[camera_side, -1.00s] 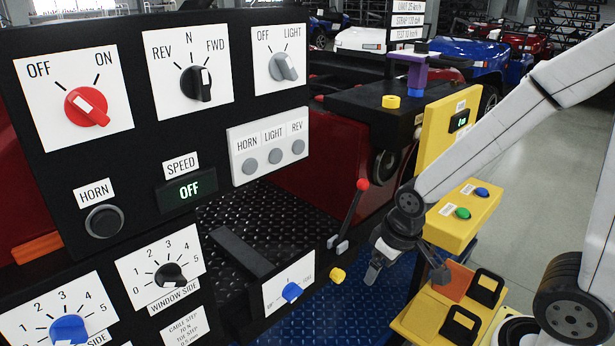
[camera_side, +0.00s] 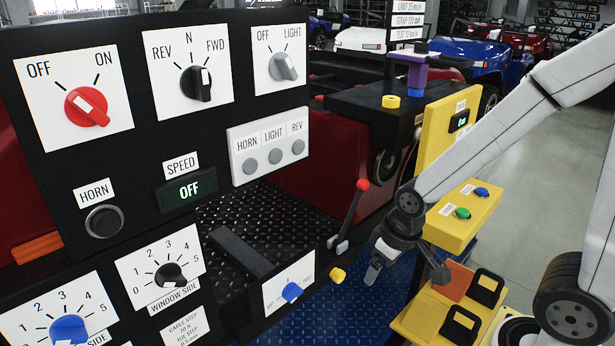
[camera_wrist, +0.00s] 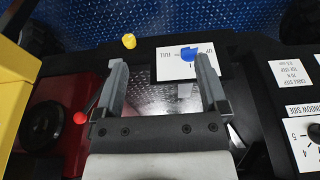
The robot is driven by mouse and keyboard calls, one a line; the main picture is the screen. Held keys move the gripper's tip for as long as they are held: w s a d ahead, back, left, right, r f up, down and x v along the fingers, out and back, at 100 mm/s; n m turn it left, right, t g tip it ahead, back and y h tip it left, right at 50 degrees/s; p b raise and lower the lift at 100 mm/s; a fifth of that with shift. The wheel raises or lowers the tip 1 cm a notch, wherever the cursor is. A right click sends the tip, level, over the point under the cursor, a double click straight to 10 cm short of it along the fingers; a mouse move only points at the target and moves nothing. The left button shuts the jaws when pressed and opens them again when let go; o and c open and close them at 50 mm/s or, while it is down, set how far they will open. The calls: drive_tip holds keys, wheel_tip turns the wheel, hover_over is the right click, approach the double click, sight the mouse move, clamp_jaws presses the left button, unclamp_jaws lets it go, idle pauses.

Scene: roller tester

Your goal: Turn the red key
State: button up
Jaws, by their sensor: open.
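The red key (camera_side: 87,107) is a round red knob with a pale grip bar, on a white plate marked OFF and ON at the top left of the black panel in the side view. My gripper (camera_side: 408,274) hangs low at the right, well away from the key, beside the red-tipped lever. In the wrist view my gripper (camera_wrist: 162,75) is open and empty, its fingers apart above the panel's lower part. The red key is not in the wrist view.
Beside the key are a black REV/N/FWD knob (camera_side: 197,83) and a grey light knob (camera_side: 284,67). A red-tipped lever (camera_side: 362,184) stands between panel and gripper. A blue knob (camera_side: 292,292) and yellow button (camera_side: 338,275) sit low. A yellow box (camera_side: 452,230) stands behind the gripper.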

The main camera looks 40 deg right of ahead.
idle(0.3)
drive_tip(key=shift+o, duration=0.5)
drive_tip(key=w+a+r+n+t, duration=0.2)
drive_tip(key=w+a+r+n, duration=0.4)
drive_tip(key=w+n, duration=0.15)
drive_tip(key=n+t+y, duration=0.5)
drive_tip(key=n+t, duration=0.5)
drive_tip(key=n, duration=1.1)
approach(95, 108)
drive_tip(key=shift+x, duration=1.15)
drive_tip(key=shift+x, duration=3.9)
